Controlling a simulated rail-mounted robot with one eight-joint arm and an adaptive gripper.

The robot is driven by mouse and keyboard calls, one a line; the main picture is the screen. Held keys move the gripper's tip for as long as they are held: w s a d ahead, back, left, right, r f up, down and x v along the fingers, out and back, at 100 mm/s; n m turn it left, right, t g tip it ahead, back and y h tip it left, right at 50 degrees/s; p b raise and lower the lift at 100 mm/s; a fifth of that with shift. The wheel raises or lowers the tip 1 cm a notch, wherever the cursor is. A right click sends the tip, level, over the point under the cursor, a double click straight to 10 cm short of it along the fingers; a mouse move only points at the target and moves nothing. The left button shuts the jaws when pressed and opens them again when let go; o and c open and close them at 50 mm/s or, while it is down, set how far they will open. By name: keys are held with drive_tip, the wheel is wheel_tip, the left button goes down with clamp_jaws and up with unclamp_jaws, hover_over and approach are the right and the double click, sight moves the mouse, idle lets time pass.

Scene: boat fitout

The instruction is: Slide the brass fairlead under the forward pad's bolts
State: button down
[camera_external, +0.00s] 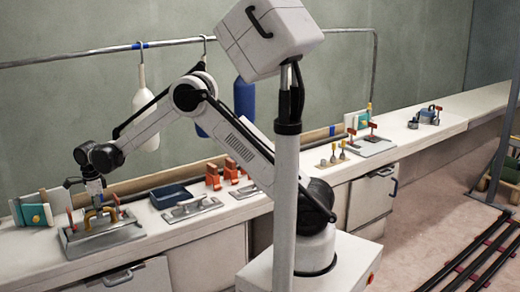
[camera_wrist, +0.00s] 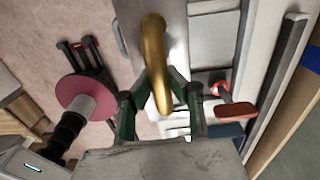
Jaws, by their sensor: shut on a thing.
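The brass fairlead (camera_wrist: 154,50) is a curved, golden piece between the green fingers of my gripper (camera_wrist: 158,88) in the wrist view. My gripper (camera_external: 95,198) is shut on it, low over the grey pad (camera_external: 128,235) at the left of the bench. The fairlead also shows as yellow-brass arcs (camera_external: 97,214) in the outside view. I cannot tell whether the fairlead touches the pad.
A blue tray (camera_external: 172,195), metal plates with handles (camera_external: 192,209) and orange blocks (camera_external: 213,176) stand right of the pad. A teal-and-cream block (camera_external: 36,214) is at left. A similar plate with red handles (camera_external: 378,147) lies further right. Bottles hang from the rail behind.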

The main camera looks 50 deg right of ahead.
sight(101, 225)
drive_tip(key=shift+f+b, duration=1)
drive_tip(key=shift+f, duration=1.7)
drive_tip(key=shift+w+d+p, duration=0.2)
drive_tip(key=shift+w+d, duration=0.1)
drive_tip(key=shift+w, duration=0.6)
drive_tip(key=shift+w+d+p, duration=0.25)
drive_tip(key=shift+w, duration=0.6)
drive_tip(key=shift+w+d+p, duration=0.2)
drive_tip(key=shift+w+d, duration=0.1)
drive_tip(key=shift+w, duration=0.6)
drive_tip(key=shift+w+d+b, duration=0.15)
drive_tip(key=shift+w+d, duration=0.1)
drive_tip(key=shift+w, duration=0.55)
drive_tip(key=shift+w+d+b, duration=0.1)
drive_tip(key=shift+w+d, duration=0.1)
drive_tip(key=shift+w, duration=0.55)
drive_tip(key=shift+w+d+b, duration=0.15)
drive_tip(key=shift+w+d, duration=0.1)
drive_tip(key=shift+w, duration=0.55)
drive_tip(key=c, duration=1.7)
unclamp_jaws()
drive_tip(key=shift+f, duration=0.1)
